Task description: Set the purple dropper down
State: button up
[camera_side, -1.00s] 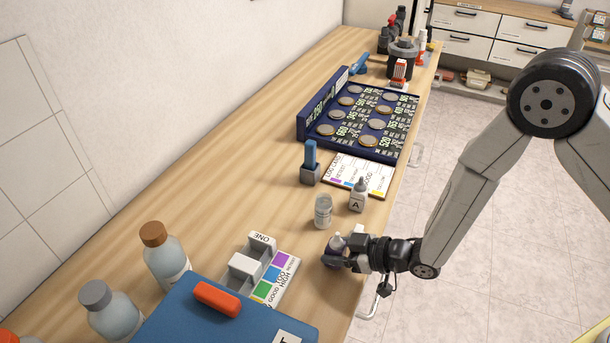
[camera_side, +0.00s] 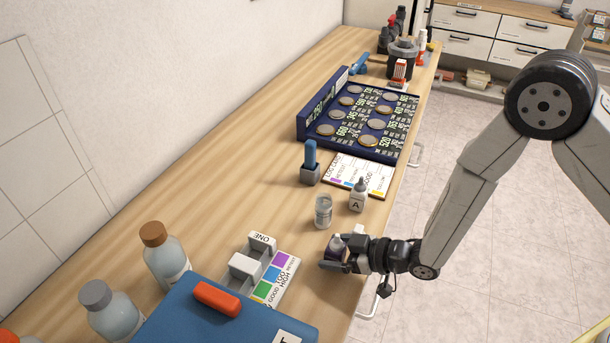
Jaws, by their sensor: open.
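The purple dropper (camera_side: 336,246) is a small bottle with a pale tip and a dark purple body. It stands upright at the front edge of the wooden bench, in the lower middle of the side view. My gripper (camera_side: 335,257) reaches in from the right and is open, with its fingers around the dropper's body. The fingers hide part of the dropper, and I cannot tell whether they touch it. The dropper's base appears to be at the bench top.
A colour chart (camera_side: 276,278) and a blue case (camera_side: 230,318) lie to the left. The bench's front edge is close on the right.

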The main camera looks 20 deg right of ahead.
jog(key=shift+r, duration=0.15)
jog(key=v, duration=1.2)
dwell(0.5)
jog(key=w+d+r+m+g+h, duration=0.2)
jog(key=d+r+m+h, duration=0.15)
jog(key=d+h, duration=0.6)
jog(key=s+d+r+m+g, duration=0.4)
jog(key=s+d+m, duration=0.1)
jog(key=s+d, duration=0.2)
jog(key=shift+s+d+g, duration=0.15)
jog(key=shift+d+g, duration=0.25)
jog(key=shift+d, duration=0.35)
